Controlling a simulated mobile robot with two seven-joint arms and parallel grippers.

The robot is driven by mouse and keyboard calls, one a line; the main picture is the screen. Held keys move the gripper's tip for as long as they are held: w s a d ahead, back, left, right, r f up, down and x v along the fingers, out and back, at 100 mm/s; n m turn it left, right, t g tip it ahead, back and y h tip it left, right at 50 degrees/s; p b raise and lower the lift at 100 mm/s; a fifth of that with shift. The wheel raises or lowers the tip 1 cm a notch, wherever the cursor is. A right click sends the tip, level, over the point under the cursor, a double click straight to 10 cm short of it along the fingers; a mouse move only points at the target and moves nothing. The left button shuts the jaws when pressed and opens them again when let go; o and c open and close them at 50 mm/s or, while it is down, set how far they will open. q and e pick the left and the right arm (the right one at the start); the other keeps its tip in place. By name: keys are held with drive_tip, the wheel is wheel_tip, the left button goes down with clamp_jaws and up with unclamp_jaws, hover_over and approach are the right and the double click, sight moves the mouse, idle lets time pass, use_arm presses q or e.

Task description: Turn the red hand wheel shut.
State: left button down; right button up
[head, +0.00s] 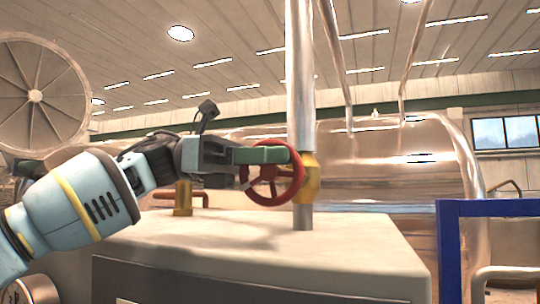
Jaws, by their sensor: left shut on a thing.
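The red hand wheel (266,199) stands upright near the middle of the head view, on a brass valve body (312,178) around a vertical metal pipe (300,75). My left arm comes in from the left, and its gripper (278,155) is shut on the upper part of the wheel's rim. The green fingers cover part of that rim, so the exact contact is hidden. My right gripper is not in view.
A pale box-shaped cabinet top (250,240) lies below the wheel. A large shiny tank (390,165) fills the back right. A blue frame (450,250) stands at the right.

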use_arm(q)
drive_tip(key=shift+r+y, duration=0.1)
drive_tip(key=shift+y, duration=0.2)
drive_tip(key=shift+s+d+t+y, duration=0.15)
drive_tip(key=shift+t+y, duration=0.1)
drive_tip(key=shift+y, duration=0.25)
drive_tip(key=shift+w+d+t+y, duration=0.15)
drive_tip(key=shift+t+y, duration=0.1)
drive_tip(key=shift+y, duration=0.25)
drive_tip(key=shift+s+d+f+t+y, duration=0.1)
drive_tip(key=shift+d+t+y, duration=0.1)
drive_tip(key=shift+y, duration=0.55)
drive_tip(key=shift+s+d+f+t+y, duration=0.1)
drive_tip(key=shift+t+y, duration=0.1)
drive_tip(key=shift+y, duration=0.55)
drive_tip(key=shift+f+y+b, duration=0.1)
drive_tip(key=shift+y+b, duration=0.2)
drive_tip(key=shift+y, duration=0.3)
drive_tip(key=c, duration=1.4)
unclamp_jaws()
drive_tip(key=shift+c, duration=0.2)
drive_tip(key=shift+s, duration=0.1)
